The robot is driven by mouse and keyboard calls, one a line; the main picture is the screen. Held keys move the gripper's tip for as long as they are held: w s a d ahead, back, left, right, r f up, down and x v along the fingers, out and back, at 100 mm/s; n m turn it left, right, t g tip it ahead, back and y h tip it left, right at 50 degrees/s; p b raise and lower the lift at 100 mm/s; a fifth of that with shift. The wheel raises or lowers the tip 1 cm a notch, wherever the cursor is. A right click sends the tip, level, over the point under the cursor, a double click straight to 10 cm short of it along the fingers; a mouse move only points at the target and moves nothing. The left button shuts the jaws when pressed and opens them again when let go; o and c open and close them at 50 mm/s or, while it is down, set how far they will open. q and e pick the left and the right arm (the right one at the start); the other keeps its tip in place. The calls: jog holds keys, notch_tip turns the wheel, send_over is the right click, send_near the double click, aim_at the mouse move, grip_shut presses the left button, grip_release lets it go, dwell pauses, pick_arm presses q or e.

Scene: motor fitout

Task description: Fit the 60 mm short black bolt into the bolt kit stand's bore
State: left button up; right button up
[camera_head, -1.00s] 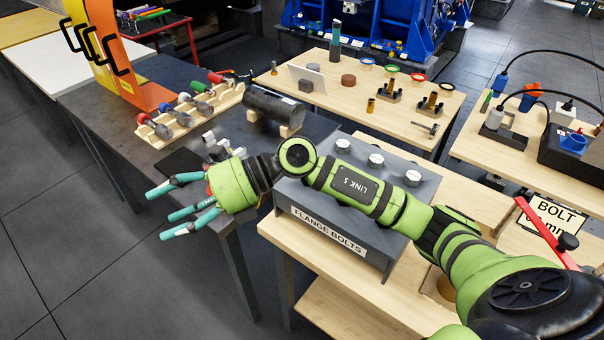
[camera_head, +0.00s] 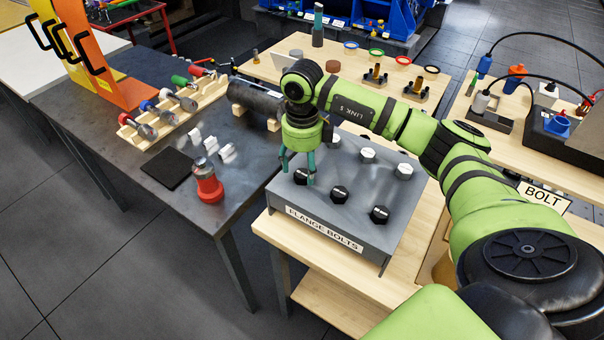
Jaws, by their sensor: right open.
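A grey box (camera_head: 350,235) labelled "FLANGE BOLTS" stands on the wooden bench. Its top holds a row of silver-headed bolts (camera_head: 367,155) at the back and a front row of black-headed bolts (camera_head: 339,193). I cannot tell which black one is the 60 mm short bolt, as only heads show. My right gripper (camera_head: 299,174) points down, open, with its fingers around or just above the leftmost black bolt (camera_head: 301,177); contact is unclear. I cannot identify the bolt kit stand's bore; a partly hidden "BOLT" sign (camera_head: 543,196) is at the right. My left gripper is out of view.
The dark table (camera_head: 150,208) at left bears a red-and-grey part (camera_head: 207,183), small silver blocks (camera_head: 211,145), a wooden rack (camera_head: 174,113) and a black cylinder (camera_head: 255,98). My right arm spans the box's right side. Brass-post stands (camera_head: 375,77) are behind.

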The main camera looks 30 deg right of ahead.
jog(key=shift+f, duration=0.9)
jog(key=shift+a, duration=0.1)
grip_shut()
jog(key=shift+w+r, duration=0.1)
